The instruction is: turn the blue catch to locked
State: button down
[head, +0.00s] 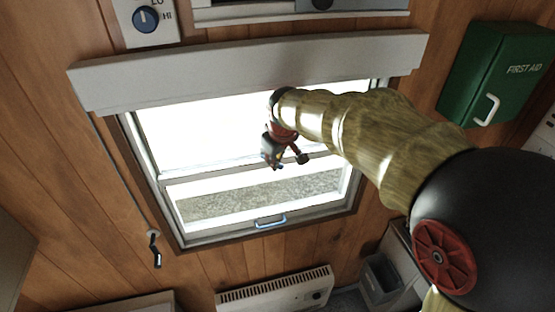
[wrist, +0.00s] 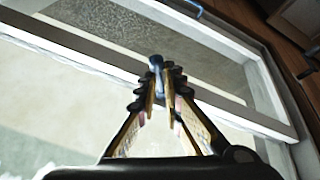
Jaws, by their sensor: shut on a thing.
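The blue catch (wrist: 156,61) shows between my fingertips in the wrist view, at the window's white middle rail (wrist: 85,56). My gripper (wrist: 161,82) is shut on it, with a finger on each side. In the head view my gripper (head: 280,158) is in front of the middle rail. There the gripper hides most of the catch, and I cannot read its turn. The window (head: 254,180) has a bright upper pane and a lower part with gravelly ground behind it.
A light blue bar handle (head: 270,221) is on the window's bottom rail. A white blind box (head: 250,68) spans the top, and a crank (head: 155,248) hangs at left. A green first aid box (head: 497,72) is at right. A heater (head: 275,291) stands below.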

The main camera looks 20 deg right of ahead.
jog(key=shift+s+a+f+m+g+h+b, duration=0.1)
jog(key=shift+a+m+h+b, duration=0.3)
jog(key=shift+m+b, duration=0.4)
jog(key=shift+w+a+r+m+g+h+b, duration=0.1)
jog(key=shift+a+m+h+b, duration=0.35)
jog(key=shift+m, duration=0.6)
jog(key=shift+s+a+f+m+g+h+b, duration=0.1)
jog(key=shift+a+m+h+b, duration=0.3)
jog(key=shift+m+b, duration=0.4)
jog(key=shift+a+m, duration=0.1)
jog(key=shift+m, duration=0.45)
jog(key=c, duration=1.8)
grip_release()
jog(key=v, duration=1.2)
jog(key=shift+a, duration=0.2)
